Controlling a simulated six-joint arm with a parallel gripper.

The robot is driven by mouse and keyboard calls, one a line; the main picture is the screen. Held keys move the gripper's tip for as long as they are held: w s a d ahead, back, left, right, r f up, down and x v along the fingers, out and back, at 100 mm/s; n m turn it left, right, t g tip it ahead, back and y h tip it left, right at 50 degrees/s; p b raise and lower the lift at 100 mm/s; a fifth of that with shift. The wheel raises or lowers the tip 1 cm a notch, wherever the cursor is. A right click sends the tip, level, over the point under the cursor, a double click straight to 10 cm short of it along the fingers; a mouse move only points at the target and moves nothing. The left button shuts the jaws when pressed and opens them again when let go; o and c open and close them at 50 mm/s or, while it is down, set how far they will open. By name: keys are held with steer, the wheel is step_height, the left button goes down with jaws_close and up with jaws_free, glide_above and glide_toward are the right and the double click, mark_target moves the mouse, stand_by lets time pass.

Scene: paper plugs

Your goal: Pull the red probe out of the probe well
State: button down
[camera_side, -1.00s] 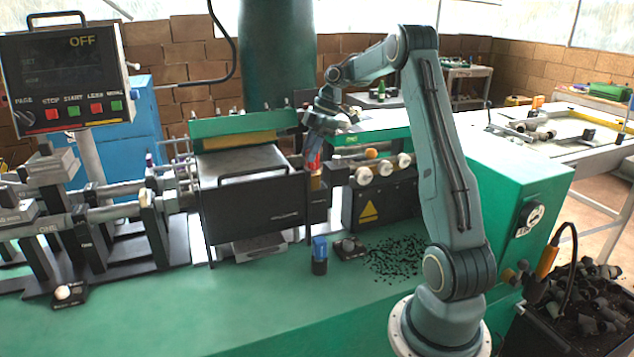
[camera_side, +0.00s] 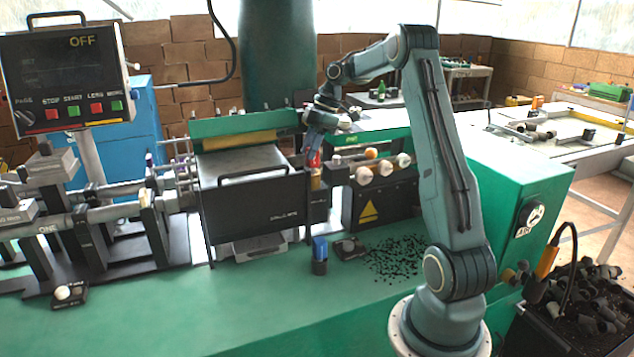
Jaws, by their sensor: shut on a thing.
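The red probe (camera_side: 314,160) is small and upright, at the right end of the dark box-shaped machine. My gripper (camera_side: 315,146) points down from above and is shut on the upper part of the red probe. A brass-coloured piece (camera_side: 316,178) shows directly below the probe, and it looks like the probe well. I cannot tell how deep the probe sits in it, as the parts are small here.
A blue-topped black holder (camera_side: 320,256) and a small black pad with a knob (camera_side: 349,248) stand in front on the green bench. Black crumbs (camera_side: 395,261) lie right of them. White rollers (camera_side: 384,169) are close on the right.

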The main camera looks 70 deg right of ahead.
steer(key=shift+r, duration=2.2)
stand_by(0.5)
steer(key=shift+r, duration=1.35)
steer(key=shift+a, duration=0.1)
